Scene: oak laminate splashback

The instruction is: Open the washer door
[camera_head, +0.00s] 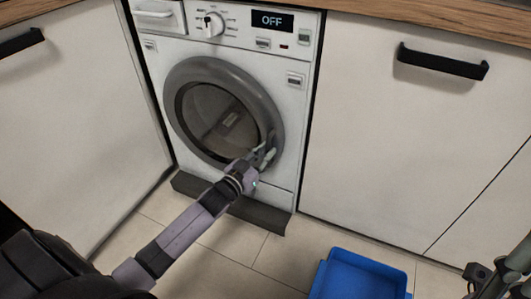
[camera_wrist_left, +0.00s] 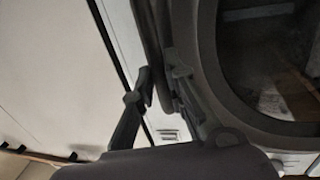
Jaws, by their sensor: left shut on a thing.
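The washer (camera_head: 290,120) is white, with a display reading OFF at its top. Its round door (camera_head: 183,75) has a grey ring and dark glass and looks closed. My left gripper (camera_head: 265,155) is at the lower right edge of the door ring, shut on it. In the left wrist view the fingers (camera_wrist_left: 160,88) close at the edge of the dark door ring (camera_wrist_left: 207,70), with the glass to the right. The exact grip is partly hidden by the fingers. Part of my right gripper (camera_head: 492,279) shows at the lower right edge; its fingers are not clear.
White cabinets flank the washer, with a black handle on the right one (camera_head: 443,62) and another on the left one (camera_head: 22,42). A blue bin (camera_head: 362,265) stands on the tiled floor in front, right of my left arm. A wooden countertop (camera_head: 450,18) runs above.

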